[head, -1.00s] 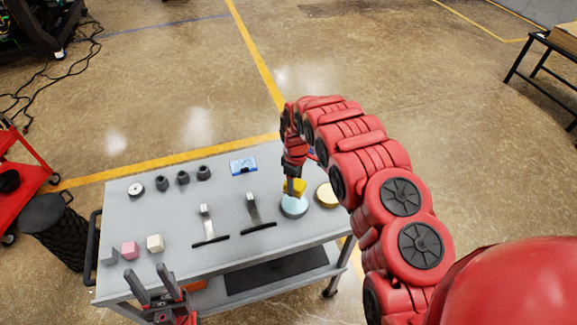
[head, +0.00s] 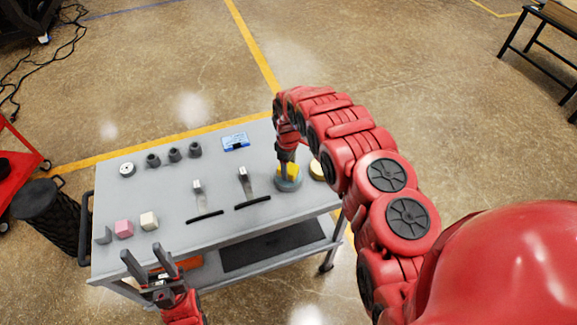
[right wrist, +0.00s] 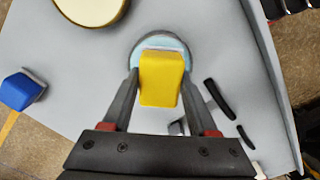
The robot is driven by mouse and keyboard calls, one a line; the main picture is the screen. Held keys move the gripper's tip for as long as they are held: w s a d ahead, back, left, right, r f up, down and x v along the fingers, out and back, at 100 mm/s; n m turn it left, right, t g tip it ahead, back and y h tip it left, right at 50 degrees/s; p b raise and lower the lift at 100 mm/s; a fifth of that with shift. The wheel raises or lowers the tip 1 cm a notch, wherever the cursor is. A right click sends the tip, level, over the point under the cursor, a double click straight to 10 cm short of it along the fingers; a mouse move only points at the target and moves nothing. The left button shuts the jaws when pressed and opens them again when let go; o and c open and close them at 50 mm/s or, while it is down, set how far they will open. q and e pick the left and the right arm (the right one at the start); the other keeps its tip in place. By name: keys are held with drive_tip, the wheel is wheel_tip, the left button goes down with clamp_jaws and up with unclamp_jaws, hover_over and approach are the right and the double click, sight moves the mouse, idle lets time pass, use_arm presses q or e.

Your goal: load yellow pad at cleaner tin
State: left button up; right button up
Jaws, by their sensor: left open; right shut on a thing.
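The yellow pad (head: 291,170) is gripped by my right gripper (head: 287,166). In the right wrist view the pad (right wrist: 161,80) sits between the two fingers of my right gripper (right wrist: 158,85). The pad is at the round tin with a light blue inside (head: 288,186), which also shows in the right wrist view (right wrist: 176,42). The pad and fingers hide part of the tin, and I cannot tell whether the pad touches its contents. My left gripper (head: 150,262) is open and empty near the cart's front left edge.
A cream tin (head: 316,170) stands right of the blue one, partly behind my arm. A blue block (right wrist: 20,90) lies nearby. On the grey cart (head: 235,180) are two tools with black handles (head: 205,216), pink (head: 124,228) and cream (head: 149,221) blocks, and several dark fittings (head: 174,154).

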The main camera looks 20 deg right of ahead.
sight(289, 167)
drive_tip(key=shift+f+b, duration=0.45)
drive_tip(key=shift+f, duration=0.15)
idle(1.9)
drive_tip(key=shift+r+p, duration=0.5)
drive_tip(key=shift+r, duration=0.45)
drive_tip(key=shift+r+p, duration=0.95)
drive_tip(key=shift+r, duration=1.65)
